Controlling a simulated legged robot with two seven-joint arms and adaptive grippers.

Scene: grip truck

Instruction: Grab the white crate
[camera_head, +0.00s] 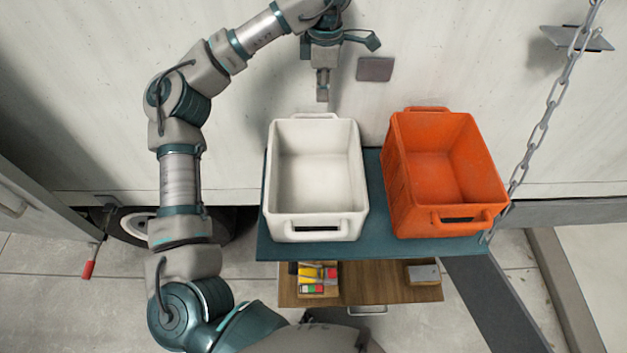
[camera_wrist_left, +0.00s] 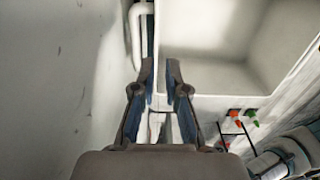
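The white crate (camera_head: 281,190) is empty and stands upright on the left of a teal shelf, with one handle on its far side and one on its near side. My left gripper (camera_head: 323,97) hangs fingers-down by the crate's far handle. In the left wrist view, the fingers (camera_wrist_left: 159,66) are apart with nothing held between them. The crate's white rim and inside (camera_wrist_left: 215,75) lie ahead and to the right there, and a handle (camera_wrist_left: 137,35) is just beyond the left fingertip. I cannot tell whether it touches. My right gripper is not in view.
An orange crate (camera_head: 397,180) stands to the right on the same teal shelf (camera_head: 373,195). A pale truck wall (camera_head: 240,120) rises close behind. A chain (camera_head: 543,125) hangs at the right. A wooden lower shelf (camera_head: 375,285) holds small coloured items (camera_head: 318,278).

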